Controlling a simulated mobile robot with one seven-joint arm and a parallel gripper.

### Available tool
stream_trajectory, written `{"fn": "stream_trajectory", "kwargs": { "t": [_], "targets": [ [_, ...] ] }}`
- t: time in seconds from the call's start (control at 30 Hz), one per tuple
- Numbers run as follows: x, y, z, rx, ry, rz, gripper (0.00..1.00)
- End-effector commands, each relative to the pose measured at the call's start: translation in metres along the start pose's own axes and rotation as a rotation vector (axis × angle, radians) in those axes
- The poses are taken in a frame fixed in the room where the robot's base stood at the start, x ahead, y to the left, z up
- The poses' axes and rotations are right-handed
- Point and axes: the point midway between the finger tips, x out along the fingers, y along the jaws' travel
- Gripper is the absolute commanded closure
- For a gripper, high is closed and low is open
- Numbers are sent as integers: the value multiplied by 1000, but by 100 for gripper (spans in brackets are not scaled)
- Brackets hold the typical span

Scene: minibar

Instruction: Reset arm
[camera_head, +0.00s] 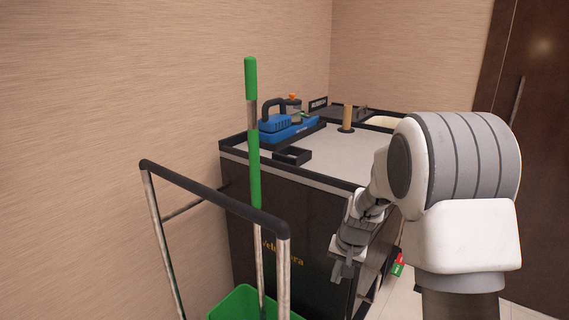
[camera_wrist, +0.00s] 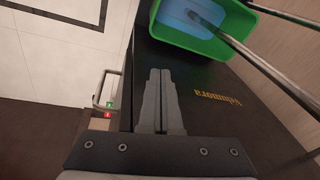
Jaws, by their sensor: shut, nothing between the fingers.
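My gripper (camera_head: 343,262) hangs in front of the right part of a dark cabinet (camera_head: 290,215) with a light grey top in the head view. In the wrist view my gripper (camera_wrist: 160,72) points along the cabinet's dark side, its two fingers pressed together and empty. My arm is bent, with its upper links filling the right of the head view. Part of the fingers is small and hard to make out in the head view.
A green bucket (camera_head: 236,303) with a green-handled mop (camera_head: 252,150) and a dark cart handle (camera_head: 210,190) stands in front of the cabinet. A blue device (camera_head: 285,128) sits on top. A dark door (camera_head: 540,150) is at right.

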Motion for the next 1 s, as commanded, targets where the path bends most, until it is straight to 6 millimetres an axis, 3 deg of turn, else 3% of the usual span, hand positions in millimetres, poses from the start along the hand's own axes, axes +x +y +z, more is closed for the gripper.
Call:
{"fn": "stream_trajectory", "kwargs": {
  "t": [0.03, 0.2, 0.5, 0.7, 1.0],
  "targets": [
    [-23, -2, 4, -17, 16, -7, 100],
    [-84, -2, 26, -77, 56, -20, 100],
    [-172, 8, 82, -183, 130, -24, 100],
    [-215, 23, 127, -250, 184, -12, 100],
    [-249, 49, 192, -336, 260, 22, 100]
  ]
}}
